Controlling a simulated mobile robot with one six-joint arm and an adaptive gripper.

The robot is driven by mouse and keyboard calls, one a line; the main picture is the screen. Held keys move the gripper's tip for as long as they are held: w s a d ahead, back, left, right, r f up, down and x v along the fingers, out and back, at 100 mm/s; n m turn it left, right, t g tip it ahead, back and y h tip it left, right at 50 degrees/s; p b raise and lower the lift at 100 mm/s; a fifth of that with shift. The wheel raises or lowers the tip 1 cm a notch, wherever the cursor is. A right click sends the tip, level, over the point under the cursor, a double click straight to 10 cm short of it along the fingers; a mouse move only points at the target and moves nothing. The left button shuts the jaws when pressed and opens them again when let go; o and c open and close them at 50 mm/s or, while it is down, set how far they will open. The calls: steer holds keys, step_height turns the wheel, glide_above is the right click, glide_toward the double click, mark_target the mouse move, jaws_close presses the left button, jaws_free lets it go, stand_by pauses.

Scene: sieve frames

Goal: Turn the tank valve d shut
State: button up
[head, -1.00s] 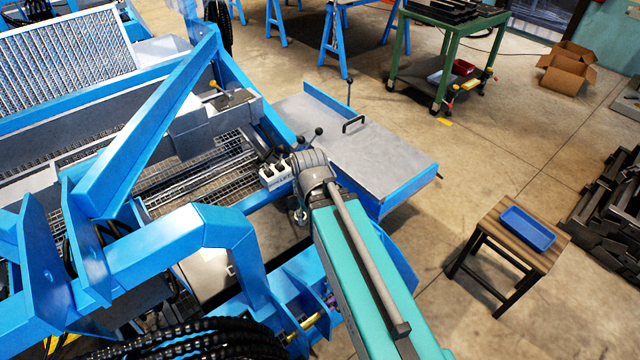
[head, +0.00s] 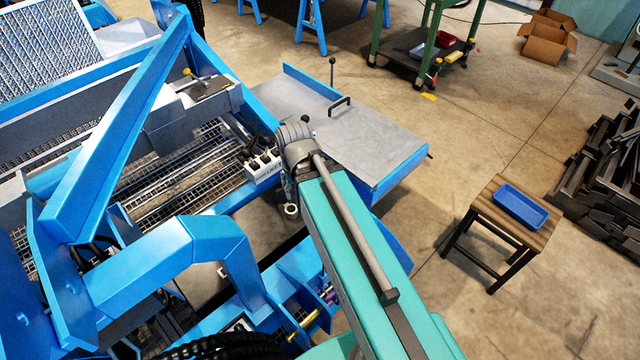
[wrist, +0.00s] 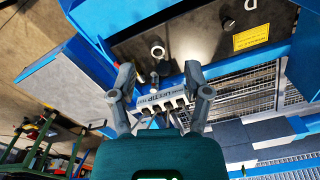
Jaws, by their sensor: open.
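I cannot tell for certain which part is valve d. My gripper (wrist: 160,74) is open and empty, its two fingers spread apart below the pale fitting. The fitting appears beyond the gap between the fingertips; I see no contact. In the head view, my arm hides most of the gripper and the panel face.
A white lever block (head: 263,168) marked with lettering lies close by and shows behind my fingers in the wrist view (wrist: 165,100). Blue frame beams (head: 120,120) and a grey platform (head: 375,140) surround the arm. A stool with a blue tray (head: 521,208) stands right.

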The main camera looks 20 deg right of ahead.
steer(key=w+d+f+n+b, duration=0.3)
steer(key=w+d+f+b, duration=0.5)
steer(key=w, duration=0.3)
steer(key=w+d+f+n+b, duration=0.4)
steer(key=w+d+f+b, duration=0.4)
steer(key=w, duration=0.4)
steer(key=shift+w+d+f+b, duration=0.15)
steer(key=shift+f+b, duration=0.2)
steer(key=shift+f, duration=0.1)
step_height(320, 180, down, 14)
steer(key=b, duration=1.3)
steer(key=shift+r+b, duration=0.2)
steer(key=shift+b, duration=0.2)
jaws_close()
